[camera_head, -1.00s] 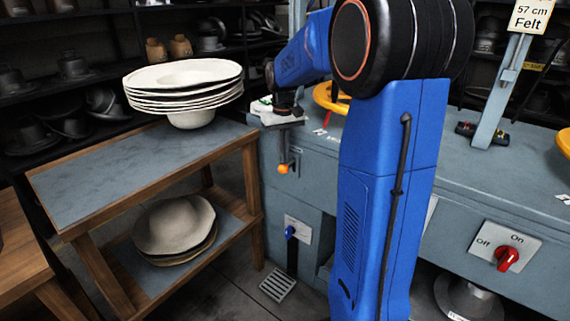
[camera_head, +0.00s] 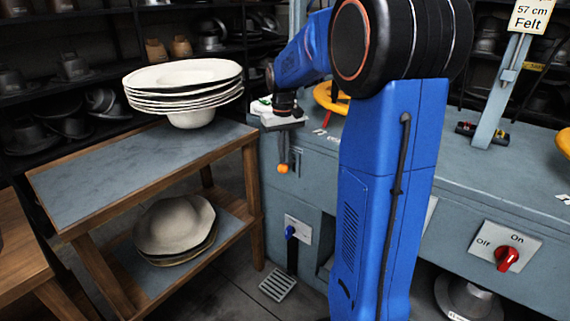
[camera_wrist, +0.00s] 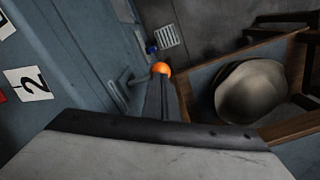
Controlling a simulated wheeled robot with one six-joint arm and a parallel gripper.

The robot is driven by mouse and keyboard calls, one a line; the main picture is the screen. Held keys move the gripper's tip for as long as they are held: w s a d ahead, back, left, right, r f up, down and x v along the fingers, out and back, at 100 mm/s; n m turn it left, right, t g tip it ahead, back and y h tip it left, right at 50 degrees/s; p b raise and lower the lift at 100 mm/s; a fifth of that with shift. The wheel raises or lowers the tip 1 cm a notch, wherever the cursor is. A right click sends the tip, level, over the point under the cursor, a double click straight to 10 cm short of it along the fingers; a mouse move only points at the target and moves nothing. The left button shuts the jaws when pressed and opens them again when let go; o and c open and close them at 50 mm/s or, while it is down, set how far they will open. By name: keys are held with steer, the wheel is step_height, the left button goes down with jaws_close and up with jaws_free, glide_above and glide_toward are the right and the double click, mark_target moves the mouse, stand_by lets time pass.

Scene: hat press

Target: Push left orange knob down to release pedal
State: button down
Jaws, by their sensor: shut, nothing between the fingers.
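The left orange knob (camera_head: 282,169) sits on a lever at the left end of the grey-blue press, and it also shows in the wrist view (camera_wrist: 161,68). My gripper (camera_head: 284,157) points down from above it, with its fingers shut and empty. In the wrist view the narrow dark fingers (camera_wrist: 163,80) end right at the knob; I cannot tell whether they touch it. The slatted metal pedal (camera_head: 278,287) is low near the floor, below the knob, and shows at the top of the wrist view (camera_wrist: 167,37).
A wooden side table (camera_head: 110,170) with stacked pale hats (camera_head: 185,78) stands close on the left, with more hats (camera_head: 174,225) on its lower shelf. A blue-handled switch (camera_head: 290,231) is below the knob. A red On/Off switch (camera_head: 507,258) is at right.

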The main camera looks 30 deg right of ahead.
steer(key=shift+f, duration=1.95)
steer(key=shift+r, duration=4.05)
